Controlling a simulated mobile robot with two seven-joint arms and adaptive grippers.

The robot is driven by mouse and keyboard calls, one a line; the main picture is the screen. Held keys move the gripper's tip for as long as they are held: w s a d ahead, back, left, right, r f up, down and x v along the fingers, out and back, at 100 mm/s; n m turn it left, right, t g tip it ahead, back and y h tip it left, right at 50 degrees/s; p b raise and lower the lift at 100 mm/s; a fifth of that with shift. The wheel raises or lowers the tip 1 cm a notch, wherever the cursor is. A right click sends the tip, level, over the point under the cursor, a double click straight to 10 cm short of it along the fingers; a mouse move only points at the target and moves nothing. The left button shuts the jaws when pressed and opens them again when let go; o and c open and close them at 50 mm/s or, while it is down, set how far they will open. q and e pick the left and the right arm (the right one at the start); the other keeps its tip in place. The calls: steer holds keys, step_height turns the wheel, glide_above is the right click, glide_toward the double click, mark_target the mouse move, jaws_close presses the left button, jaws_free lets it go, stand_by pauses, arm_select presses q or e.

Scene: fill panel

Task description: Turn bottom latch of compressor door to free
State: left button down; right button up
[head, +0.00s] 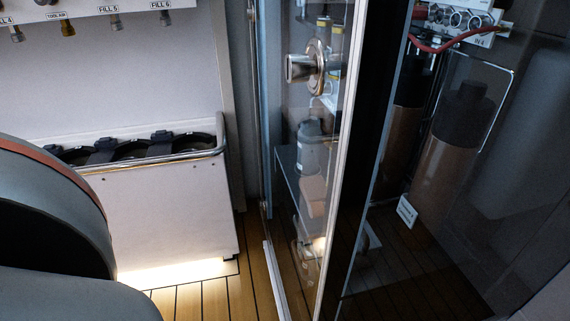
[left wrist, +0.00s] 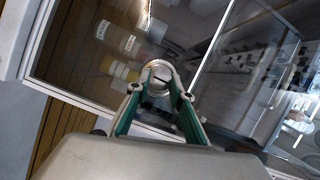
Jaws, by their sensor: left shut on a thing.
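The compressor door is a tall glass panel in a pale metal frame (head: 340,150), seen at a steep angle in the head view. A round metal latch (head: 300,68) stands out from its upper part, with no gripper on it. In the left wrist view, my left gripper (left wrist: 157,92) has its green fingers shut on a round metal latch (left wrist: 161,68) on the glass, taken to be the bottom latch. Its exact turn angle is hard to tell. This gripper and latch cannot be clearly made out in the head view. My right gripper is not in view.
A white bin with a metal rail (head: 190,153) and dark round openings stands at the left, below a fill panel (head: 90,15) with several fittings. Brown cylinders (head: 440,150) stand behind dark glass at the right. A strip of wooden floor (head: 205,296) is clear.

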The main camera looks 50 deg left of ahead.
arm_select(q)
steer(key=c, duration=1.8)
jaws_free()
steer(key=shift+o, duration=0.2)
steer(key=s, duration=1.2)
steer(key=shift+r, duration=0.3)
steer(key=shift+a, duration=0.1)
